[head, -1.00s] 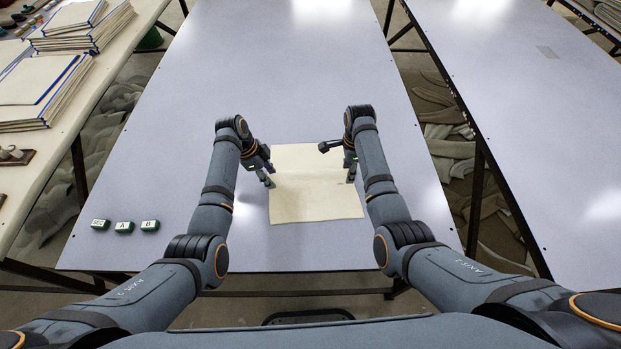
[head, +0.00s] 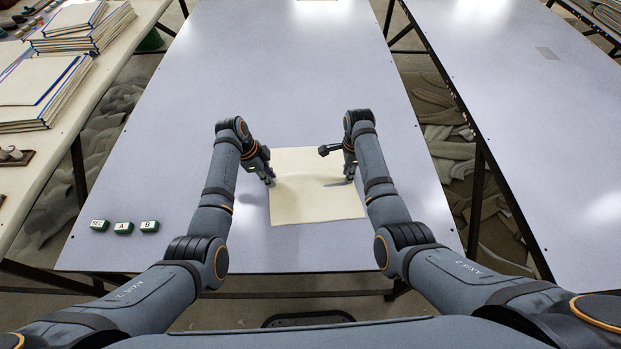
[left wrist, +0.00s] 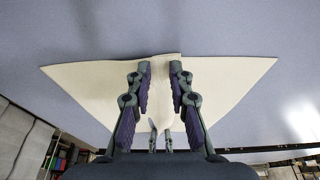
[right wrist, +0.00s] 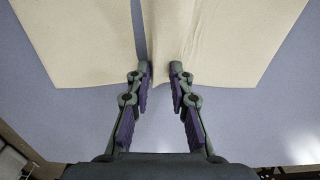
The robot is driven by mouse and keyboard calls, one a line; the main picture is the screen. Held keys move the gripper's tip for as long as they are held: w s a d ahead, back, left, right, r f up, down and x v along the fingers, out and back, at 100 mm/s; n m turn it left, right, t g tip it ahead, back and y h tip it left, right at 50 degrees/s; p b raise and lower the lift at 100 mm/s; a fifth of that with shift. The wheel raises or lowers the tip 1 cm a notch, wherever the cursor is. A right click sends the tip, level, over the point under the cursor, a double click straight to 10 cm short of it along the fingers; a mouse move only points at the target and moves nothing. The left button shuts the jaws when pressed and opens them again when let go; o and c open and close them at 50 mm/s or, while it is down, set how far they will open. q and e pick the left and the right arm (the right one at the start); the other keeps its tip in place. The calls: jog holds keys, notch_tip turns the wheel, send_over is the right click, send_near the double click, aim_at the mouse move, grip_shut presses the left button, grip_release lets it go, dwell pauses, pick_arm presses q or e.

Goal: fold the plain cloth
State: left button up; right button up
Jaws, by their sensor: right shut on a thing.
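The plain cream cloth (head: 312,205) lies on the grey-blue table in front of me, between my two grippers. My left gripper (head: 269,182) is low at its left edge. In the left wrist view its two fingers (left wrist: 160,68) stand a little apart with cloth (left wrist: 95,82) around and below them; whether they pinch it is unclear. My right gripper (head: 350,179) is at the cloth's right side, shut on it. In the right wrist view a raised strip of cloth (right wrist: 168,30) runs between its fingers (right wrist: 160,70), beside a narrow gap showing the table.
Three small green-and-white blocks, marked REC (head: 99,225), A (head: 123,228) and B (head: 149,226), sit at the table's front left. The table (head: 285,70) beyond the cloth is clear. Stacked cloths (head: 40,90) lie on the left side table.

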pick_arm(q)
jog(key=shift+f, duration=0.1)
grip_shut()
pick_arm(e)
jog(key=shift+s+f, duration=0.15)
grip_shut()
jog(key=shift+f, duration=0.1)
